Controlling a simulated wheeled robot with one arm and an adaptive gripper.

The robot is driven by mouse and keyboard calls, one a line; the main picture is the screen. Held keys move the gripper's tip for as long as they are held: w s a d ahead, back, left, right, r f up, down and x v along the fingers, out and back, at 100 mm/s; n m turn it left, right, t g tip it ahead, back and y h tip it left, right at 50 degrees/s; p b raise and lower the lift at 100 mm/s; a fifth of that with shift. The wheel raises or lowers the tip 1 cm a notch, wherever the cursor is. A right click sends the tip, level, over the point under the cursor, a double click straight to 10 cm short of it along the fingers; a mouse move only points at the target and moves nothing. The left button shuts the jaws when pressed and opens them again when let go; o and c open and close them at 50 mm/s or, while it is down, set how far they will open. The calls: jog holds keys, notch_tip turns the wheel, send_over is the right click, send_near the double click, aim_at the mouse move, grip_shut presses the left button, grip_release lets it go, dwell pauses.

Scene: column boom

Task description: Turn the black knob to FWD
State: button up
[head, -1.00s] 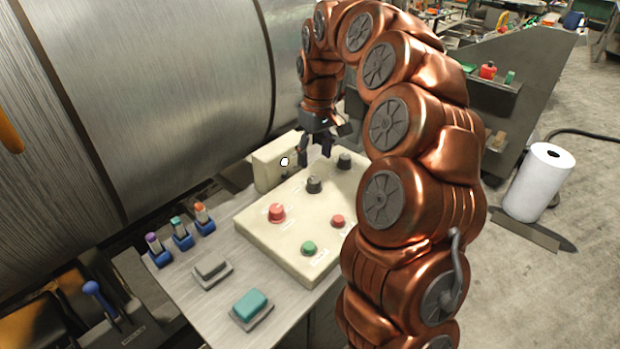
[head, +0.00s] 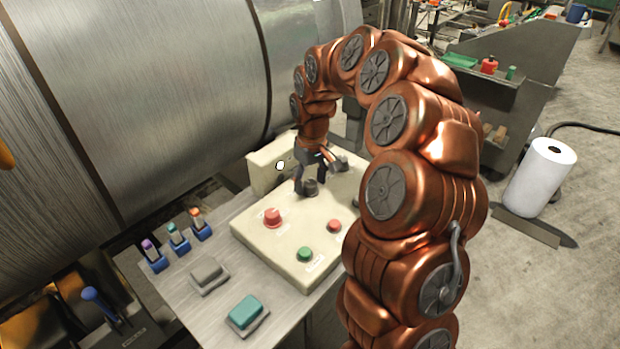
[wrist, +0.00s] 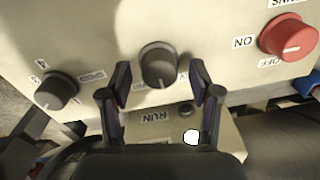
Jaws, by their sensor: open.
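The black knob (head: 310,187) stands upright on the cream control panel (head: 278,252). In the wrist view, the black knob (wrist: 158,64) sits between my open fingertips, with visible gaps on both sides. Its pale pointer line faces toward the bottom of that picture. My gripper (head: 309,181) is just above and around the knob in the head view; in the wrist view my gripper (wrist: 160,82) also shows both fingers apart and holding nothing. I cannot read a FWD label in either view.
A second dark knob (wrist: 56,91) is close to the left finger. A red knob (wrist: 288,36) with ON and OFF labels is to the right. Red (head: 334,226) and green (head: 305,254) buttons are nearer the panel's front. A box with a white lamp (head: 281,166) stands behind.

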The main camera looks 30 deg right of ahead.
jog(key=shift+s+a, duration=0.1)
jog(key=shift+a, duration=0.05)
jog(key=shift+c, duration=0.5)
jog(key=shift+s, duration=0.1)
jog(key=c, duration=1)
jog(key=shift+c, duration=0.2)
